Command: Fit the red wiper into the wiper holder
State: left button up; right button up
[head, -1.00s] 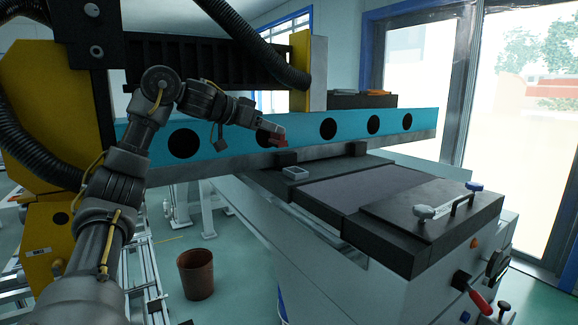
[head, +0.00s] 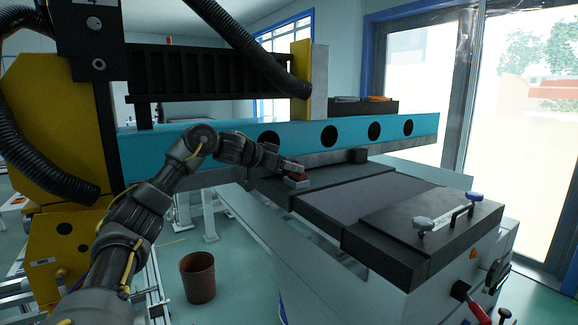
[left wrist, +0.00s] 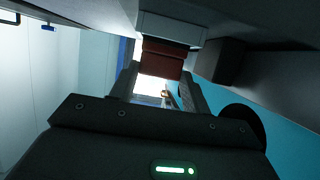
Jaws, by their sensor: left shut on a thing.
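My left gripper (head: 287,166) is shut on the red wiper (head: 299,177), low over the dark left end of the machine bench. The wiper is right at the small light-grey wiper holder (head: 297,184), which is partly hidden by the wiper and fingers. In the left wrist view the red wiper (left wrist: 162,60) sits between the two fingers, and its far end meets the pale holder (left wrist: 170,27). I cannot tell how deep the wiper is in the holder. My right gripper is not in view.
A blue beam (head: 350,130) with round black holes runs behind the bench, close to my left arm. A dark block (head: 358,156) stands by the beam. A handle (head: 455,212) lies on the bench's right part. A brown bin (head: 198,278) stands on the floor.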

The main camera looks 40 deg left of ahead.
pick_arm(q)
jog(key=shift+s+f, duration=0.1)
jog(key=shift+f, duration=0.5)
jog(key=o, duration=0.8)
jog(key=shift+d, duration=0.1)
jog(key=shift+c, duration=0.2)
jog(key=o, duration=0.4)
jog(key=shift+w+f, duration=0.15)
jog(key=shift+w, duration=0.15)
jog(key=shift+c, duration=0.2)
jog(key=shift+a, duration=0.2)
